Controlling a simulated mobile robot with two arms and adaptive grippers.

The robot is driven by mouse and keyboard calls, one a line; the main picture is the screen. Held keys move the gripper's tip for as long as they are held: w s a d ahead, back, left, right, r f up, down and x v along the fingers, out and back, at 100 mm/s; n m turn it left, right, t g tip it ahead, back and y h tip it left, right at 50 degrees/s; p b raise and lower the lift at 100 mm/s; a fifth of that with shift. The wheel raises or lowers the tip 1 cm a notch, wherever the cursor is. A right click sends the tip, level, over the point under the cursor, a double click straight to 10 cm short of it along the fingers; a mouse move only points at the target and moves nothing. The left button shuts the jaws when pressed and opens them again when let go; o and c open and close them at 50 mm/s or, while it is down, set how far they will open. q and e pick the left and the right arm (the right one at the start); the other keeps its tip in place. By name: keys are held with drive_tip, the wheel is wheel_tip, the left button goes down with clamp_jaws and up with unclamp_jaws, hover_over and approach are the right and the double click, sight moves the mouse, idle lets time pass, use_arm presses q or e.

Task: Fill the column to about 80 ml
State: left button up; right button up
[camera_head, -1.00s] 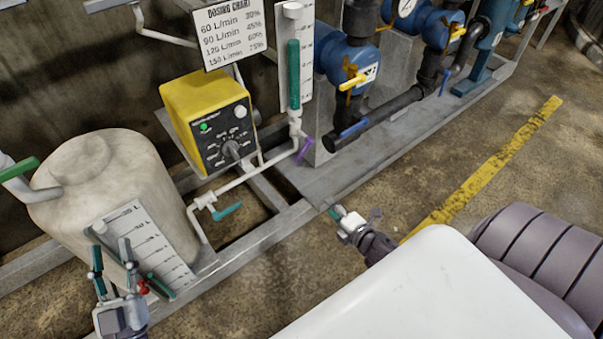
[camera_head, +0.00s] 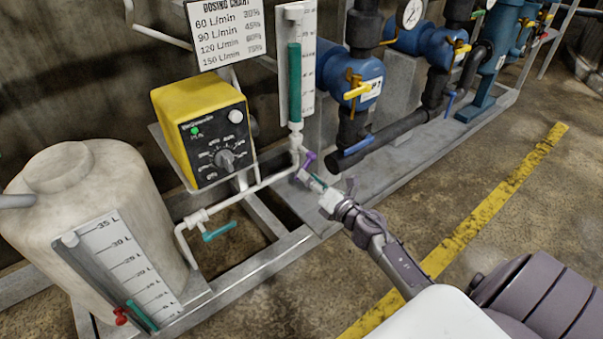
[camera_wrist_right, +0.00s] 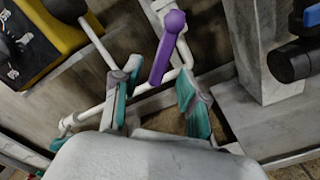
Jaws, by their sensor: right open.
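The column (camera_head: 295,85) is an upright tube in front of a white scale plate, with green filling most of its height and a pale part above. Its scale numbers are too small to read. A purple valve handle (camera_head: 309,160) sits at the foot of the column, by the white pipe. My right gripper (camera_head: 314,182) is open just below and right of this handle. In the right wrist view the purple handle (camera_wrist_right: 167,48) stands between the two teal-padded fingers, apart from both, with its lower end near fingertip level. My left gripper is out of view.
A yellow pump (camera_head: 205,130) with a dial stands left of the column, under a dosing chart (camera_head: 228,35). A teal-handled valve (camera_head: 220,232) is on the lower pipe. A white tank (camera_head: 85,190) is at left. Blue-handled black pipework (camera_head: 400,137) lies close right.

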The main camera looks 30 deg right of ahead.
sight(304, 165)
drive_tip(key=shift+w+a, duration=0.15)
drive_tip(key=shift+w, duration=1.85)
clamp_jaws()
